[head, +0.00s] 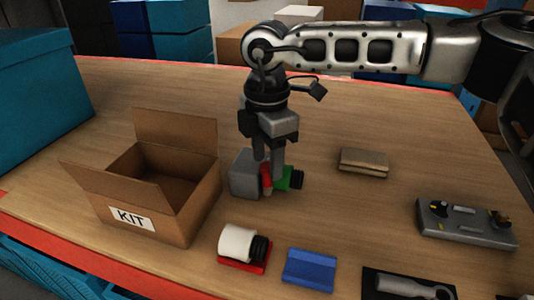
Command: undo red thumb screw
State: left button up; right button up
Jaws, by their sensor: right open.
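A grey block (244,176) stands on the table right of the open box. A red part (266,181), which looks like the red thumb screw, shows at its right side, with a green piece (284,181) and a black round end (297,180) beyond it. My right gripper (269,172) points down over this assembly, its fingers open about the red part. The fingers hide some of the red part, and I cannot tell whether they touch it. My left gripper is not in view.
An open cardboard box marked KIT (118,196) stands left. In front lie a white cylinder with a black cap (237,245) on a red base and a blue block (310,268). A tan block (363,163) and a grey panel (465,225) lie right. The table behind the gripper is clear.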

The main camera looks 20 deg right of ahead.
jog(key=shift+f, duration=0.3)
jog(key=c, duration=1)
jog(key=shift+n+b, duration=0.3)
